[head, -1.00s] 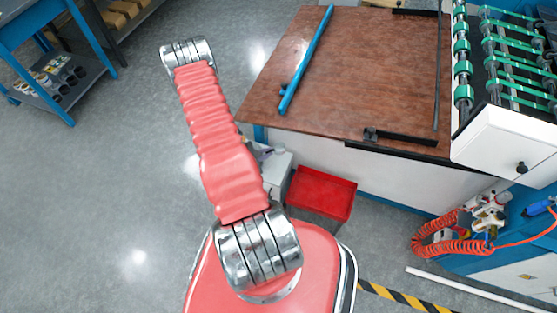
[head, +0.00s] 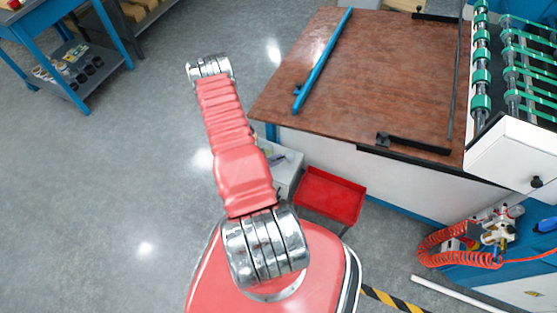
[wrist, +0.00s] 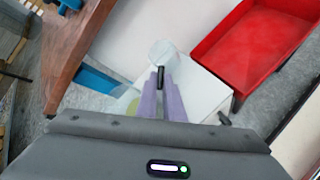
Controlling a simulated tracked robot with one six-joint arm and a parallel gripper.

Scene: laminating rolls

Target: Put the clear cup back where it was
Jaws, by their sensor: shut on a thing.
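A pale, see-through round shape, which looks like the clear cup (wrist: 162,49), shows at the tips of my gripper in the wrist view. My gripper (wrist: 161,80) has two purple fingers close together, shut on the cup. The cup appears in front of a white box (wrist: 201,97), whose edge lies beyond the fingers. I cannot tell the distance between cup and box. In the head view I cannot make out the cup or my gripper; my red arm stands in front.
The brown-topped table (head: 350,80) is at the right of my arm, with a blue bar (head: 322,62) on it. A red bin (head: 330,196) and the white box (head: 287,166) stand beside the table. A blue shelf table (head: 60,50) is at upper left. The floor at left is clear.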

